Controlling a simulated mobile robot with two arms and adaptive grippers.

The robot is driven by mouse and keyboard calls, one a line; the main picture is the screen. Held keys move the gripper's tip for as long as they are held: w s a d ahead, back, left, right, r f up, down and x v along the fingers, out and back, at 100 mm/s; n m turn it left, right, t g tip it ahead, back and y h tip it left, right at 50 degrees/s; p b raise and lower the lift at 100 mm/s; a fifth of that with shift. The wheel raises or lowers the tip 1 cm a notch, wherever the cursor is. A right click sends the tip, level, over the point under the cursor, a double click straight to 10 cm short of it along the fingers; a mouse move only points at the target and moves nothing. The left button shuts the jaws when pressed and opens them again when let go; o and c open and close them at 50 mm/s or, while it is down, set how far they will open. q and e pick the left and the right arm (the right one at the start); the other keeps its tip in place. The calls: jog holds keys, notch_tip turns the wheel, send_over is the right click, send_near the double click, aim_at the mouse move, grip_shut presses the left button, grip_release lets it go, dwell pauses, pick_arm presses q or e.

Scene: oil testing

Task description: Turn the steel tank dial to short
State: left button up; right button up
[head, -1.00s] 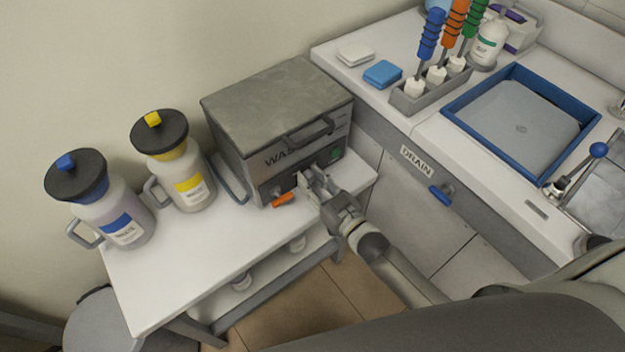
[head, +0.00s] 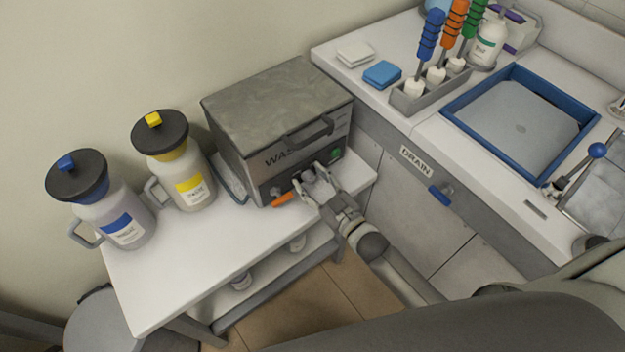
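The steel tank (head: 250,150) is a grey metal box with a flat lid and a dark front handle (head: 310,132), standing on the white table. Its front panel carries part of a "WASH" label, a small dark knob (head: 275,191) at the left, an orange lever (head: 284,200) below and a green button (head: 335,154) at the right. My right gripper (head: 309,178) is at the front panel, between the knob and the green button, with its fingers spread. The dial behind the fingers is mostly hidden, and I cannot tell whether they touch it. My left gripper is not in view.

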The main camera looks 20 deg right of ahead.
jog(key=shift+s, duration=0.1)
jog(key=v, duration=1.1)
jog(key=shift+s+d, duration=0.15)
jog(key=shift+s, duration=0.25)
jog(key=s+d+f+m+g+h, duration=0.2)
jog(key=s+f+g, duration=0.3)
jog(key=f, duration=0.9)
jog(key=s+d+f+m+g+h, duration=0.1)
jog(key=s+d+f+g+h, duration=0.35)
jog(key=f, duration=0.95)
jog(key=s+f+g, duration=0.2)
jog(key=s+f, duration=0.2)
jog(key=s, duration=0.3)
jog(key=s+a+f+m+g, duration=0.1)
jog(key=s+f, duration=0.3)
jog(key=s, duration=0.4)
jog(key=s+f+g, duration=0.3)
jog(key=s+f, duration=0.1)
jog(key=s, duration=0.4)
jog(key=shift+a+f+m, duration=0.3)
jog(key=shift+a, duration=0.1)
jog(key=shift+g, duration=0.25)
